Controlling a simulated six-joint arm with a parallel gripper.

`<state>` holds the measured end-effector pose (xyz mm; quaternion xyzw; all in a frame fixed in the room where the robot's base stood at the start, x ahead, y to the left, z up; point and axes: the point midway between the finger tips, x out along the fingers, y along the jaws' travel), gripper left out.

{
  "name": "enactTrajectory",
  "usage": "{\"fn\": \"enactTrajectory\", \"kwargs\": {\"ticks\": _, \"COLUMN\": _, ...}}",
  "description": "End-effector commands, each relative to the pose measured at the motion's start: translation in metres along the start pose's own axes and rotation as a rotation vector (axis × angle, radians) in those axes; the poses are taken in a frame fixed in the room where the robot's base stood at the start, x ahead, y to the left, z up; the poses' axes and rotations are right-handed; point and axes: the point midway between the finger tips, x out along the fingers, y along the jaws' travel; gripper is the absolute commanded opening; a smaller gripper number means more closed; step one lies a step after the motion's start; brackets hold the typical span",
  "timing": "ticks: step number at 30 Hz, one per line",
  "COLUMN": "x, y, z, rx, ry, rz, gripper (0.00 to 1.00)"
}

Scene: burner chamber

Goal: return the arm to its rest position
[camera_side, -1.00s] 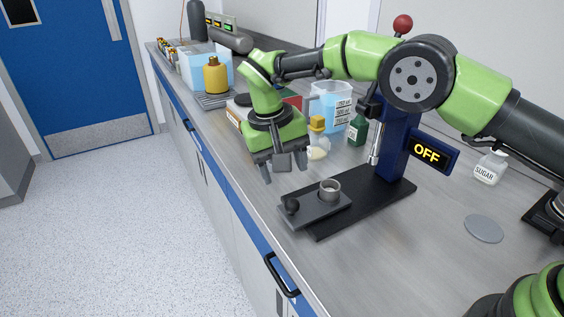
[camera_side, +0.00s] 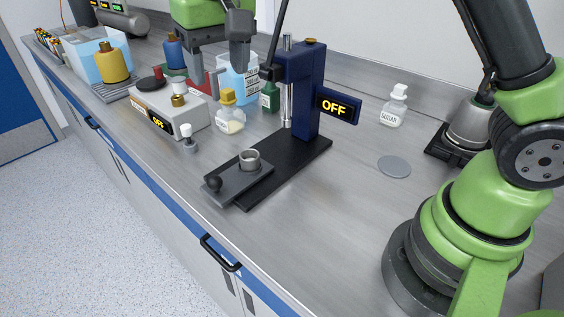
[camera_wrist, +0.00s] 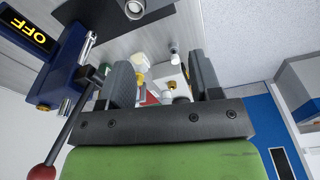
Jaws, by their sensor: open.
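My gripper (camera_side: 218,52) is at the top of the side view, raised above the back of the bench near the blue beaker (camera_side: 238,80). Its dark fingers are apart with nothing visible held between them. In the wrist view the two fingers of my gripper (camera_wrist: 163,72) are spread, with bench items showing beyond the gap. Most of my forearm is cut off by the top edge of the side view.
A dark blue press stand (camera_side: 303,95) with an OFF display (camera_side: 335,106) stands mid-bench; its lever and red knob (camera_wrist: 42,172) show near my gripper in the wrist view.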

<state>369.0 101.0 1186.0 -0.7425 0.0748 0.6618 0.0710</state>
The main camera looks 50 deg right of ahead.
Motion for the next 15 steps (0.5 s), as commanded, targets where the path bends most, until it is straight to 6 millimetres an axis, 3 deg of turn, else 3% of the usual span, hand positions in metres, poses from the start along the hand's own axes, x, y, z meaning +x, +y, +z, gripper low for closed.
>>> {"fn": "enactTrajectory", "kwargs": {"ticks": 1, "x": -0.019, "y": 0.012, "z": 0.008, "rx": 0.01, "ry": 0.026, "rz": -0.029, "gripper": 0.58}}
{"fn": "enactTrajectory", "kwargs": {"ticks": 6, "x": -0.063, "y": 0.045, "z": 0.044, "rx": 0.035, "ry": 0.11, "rz": -0.118, "gripper": 0.58}}
{"fn": "enactTrajectory", "kwargs": {"ticks": 10, "x": -0.084, "y": 0.068, "z": 0.08, "rx": 0.058, "ry": 0.181, "rz": -0.18, "gripper": 0.58}}
{"fn": "enactTrajectory", "kwargs": {"ticks": 15, "x": -0.095, "y": 0.094, "z": 0.131, "rx": 0.097, "ry": 0.286, "rz": -0.25, "gripper": 0.58}}
